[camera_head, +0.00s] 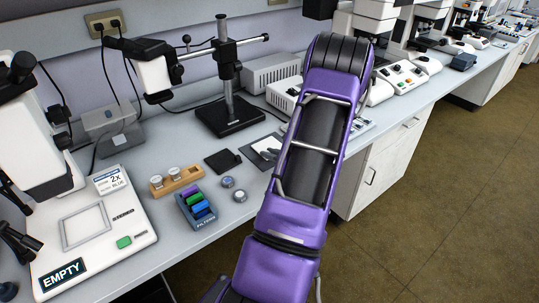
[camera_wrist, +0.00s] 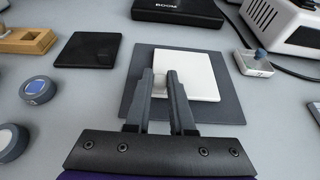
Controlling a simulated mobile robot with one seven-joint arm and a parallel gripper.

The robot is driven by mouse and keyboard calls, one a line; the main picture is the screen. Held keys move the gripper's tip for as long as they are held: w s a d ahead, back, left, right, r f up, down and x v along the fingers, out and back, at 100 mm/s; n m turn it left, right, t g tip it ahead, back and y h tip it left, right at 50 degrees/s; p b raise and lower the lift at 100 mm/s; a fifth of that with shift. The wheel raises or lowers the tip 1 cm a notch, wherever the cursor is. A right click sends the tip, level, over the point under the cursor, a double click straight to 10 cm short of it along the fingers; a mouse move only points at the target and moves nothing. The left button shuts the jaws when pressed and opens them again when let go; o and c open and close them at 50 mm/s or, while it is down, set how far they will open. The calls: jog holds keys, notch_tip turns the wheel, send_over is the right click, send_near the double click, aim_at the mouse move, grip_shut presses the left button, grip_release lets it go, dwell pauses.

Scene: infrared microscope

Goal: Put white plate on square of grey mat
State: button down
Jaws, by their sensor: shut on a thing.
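The white plate (camera_wrist: 193,72) is over the grey mat (camera_wrist: 220,107) in the wrist view, toward the mat's upper middle, with mat showing around it. I cannot tell whether it rests on the mat or is slightly above it. My gripper (camera_wrist: 166,82) is shut on a small pale knob at the plate's near left side, between the two dark fingers. In the head view, the grey mat (camera_head: 257,159) and part of the white plate (camera_head: 268,144) show left of my purple arm, which hides the rest.
A black plate (camera_wrist: 88,49) lies left of the mat, with a wooden holder (camera_wrist: 27,40) and round discs (camera_wrist: 38,90) farther left. A black base (camera_wrist: 178,9) stands behind. A small clear block with a blue knob (camera_wrist: 258,62) is to the right.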

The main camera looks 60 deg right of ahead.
jog(key=shift+f, duration=0.1)
jog(key=shift+f, duration=0.15)
jog(key=c, duration=0.8)
grip_release()
jog(key=shift+r, duration=0.2)
jog(key=shift+s+r, duration=0.15)
jog(key=shift+s, duration=0.1)
jog(key=p+v, duration=0.1)
jog(key=v, duration=1)
jog(key=shift+s+a, duration=0.15)
jog(key=shift+s, duration=0.05)
jog(key=shift+w+r, duration=0.1)
